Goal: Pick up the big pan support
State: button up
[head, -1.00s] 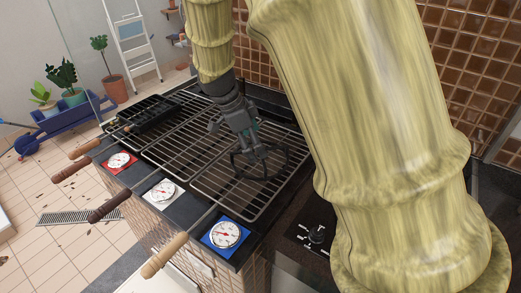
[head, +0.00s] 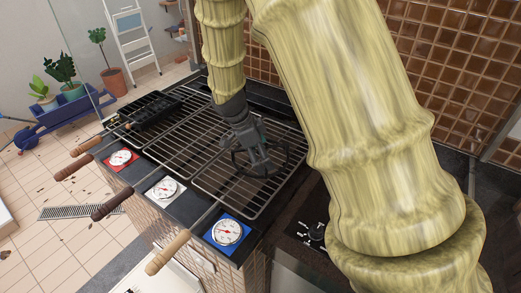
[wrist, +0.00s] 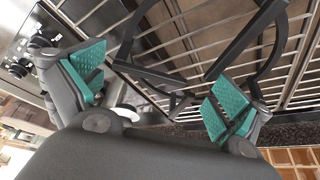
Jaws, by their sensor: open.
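The big pan support is a black ring with inward arms (head: 287,156), lying on the grill grate at the right end. In the wrist view its dark curved ring and straight arms (wrist: 243,42) fill the upper middle and right. My gripper (head: 262,168) points down over the support, with its tips close to the ring. In the wrist view my gripper (wrist: 158,88) is open, its teal-padded fingers spread left and right. Part of the support shows between and beyond them. Whether a finger touches it I cannot tell. The gripper hides part of the ring in the head view.
Grill grates (head: 185,143) with wooden handles project over the front edge. A black grill basket (head: 152,112) lies at the left. Red, white and blue gauges (head: 227,231) line the front. A tiled wall (head: 460,60) stands behind. A knob panel (head: 313,235) is at right.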

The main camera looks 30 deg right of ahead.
jog(key=c, duration=1.1)
jog(key=shift+o, duration=0.2)
jog(key=shift+w+r, duration=0.15)
jog(key=shift+r, duration=0.35)
notch_tip(320, 180, up, 16)
jog(key=p, duration=0.3)
